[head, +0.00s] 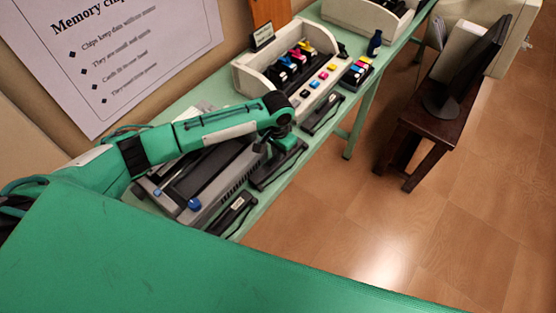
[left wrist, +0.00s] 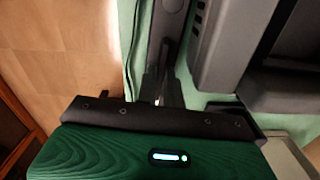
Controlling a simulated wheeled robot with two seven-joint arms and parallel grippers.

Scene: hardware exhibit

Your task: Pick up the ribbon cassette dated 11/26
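Three dark ribbon cassettes lie along the front edge of the green table: a near one (head: 231,216), a middle one (head: 266,179) and a far one (head: 322,115). Small pale labels show on some, but the dates are too small to read. My left gripper (head: 288,150) points down at the middle cassette, whose far part it hides. In the left wrist view, a long black cassette (left wrist: 167,25) runs toward the gripper (left wrist: 165,92). The fingers are dark and crowded there, so I cannot tell whether they hold it. My right gripper is out of view.
A grey printer (head: 207,180) stands close behind the near and middle cassettes. A white box (head: 243,78) of coloured cartridges and a small dark bottle (head: 375,43) stand farther along the table (head: 352,125).

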